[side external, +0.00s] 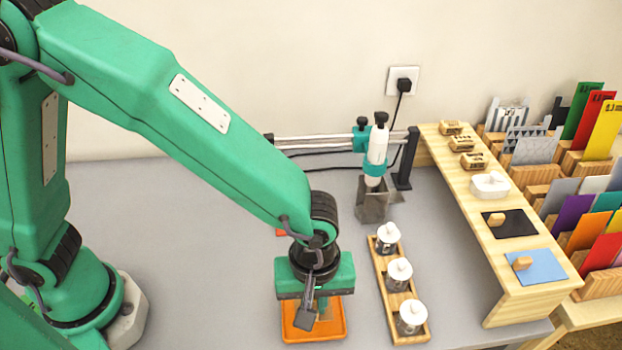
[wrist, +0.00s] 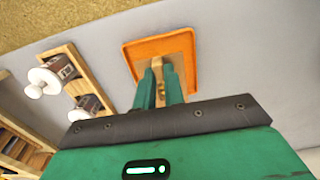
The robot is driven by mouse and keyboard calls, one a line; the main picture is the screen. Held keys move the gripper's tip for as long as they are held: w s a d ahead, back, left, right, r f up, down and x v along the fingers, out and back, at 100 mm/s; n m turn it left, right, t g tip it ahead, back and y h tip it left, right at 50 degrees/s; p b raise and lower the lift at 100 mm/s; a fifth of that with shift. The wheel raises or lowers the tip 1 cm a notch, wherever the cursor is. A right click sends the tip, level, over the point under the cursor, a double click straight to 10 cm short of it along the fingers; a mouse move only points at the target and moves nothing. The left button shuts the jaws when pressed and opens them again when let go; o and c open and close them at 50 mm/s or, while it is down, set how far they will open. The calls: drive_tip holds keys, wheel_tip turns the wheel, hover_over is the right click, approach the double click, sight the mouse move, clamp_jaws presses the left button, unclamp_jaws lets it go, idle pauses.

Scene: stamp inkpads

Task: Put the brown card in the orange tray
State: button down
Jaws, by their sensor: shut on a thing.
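The orange tray (side external: 338,333) lies on the grey table right under my gripper (side external: 320,308); its rim also shows in the wrist view (wrist: 193,84). In the wrist view, the green fingers (wrist: 164,72) are shut on a small wooden knob. A brown, flat surface that looks like the brown card (wrist: 179,56) shows behind the fingertips, within the tray's outline. I cannot tell whether the card touches the tray floor. In the side view the wrist and gripper body mostly hide the card.
A wooden rack (side external: 421,336) with several white-knobbed jars stands just right of the tray. A wooden shelf (side external: 500,262) holds black and blue cards with wooden knobs. A clamped device (side external: 375,160) stands behind. The table left of the tray is clear.

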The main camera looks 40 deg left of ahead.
sight(314, 306)
drive_tip(key=shift+f, duration=2)
drive_tip(key=shift+f, duration=0.15)
drive_tip(key=c, duration=1.5)
unclamp_jaws()
wheel_tip(314, 306, up, 12)
drive_tip(key=shift+r, duration=0.2)
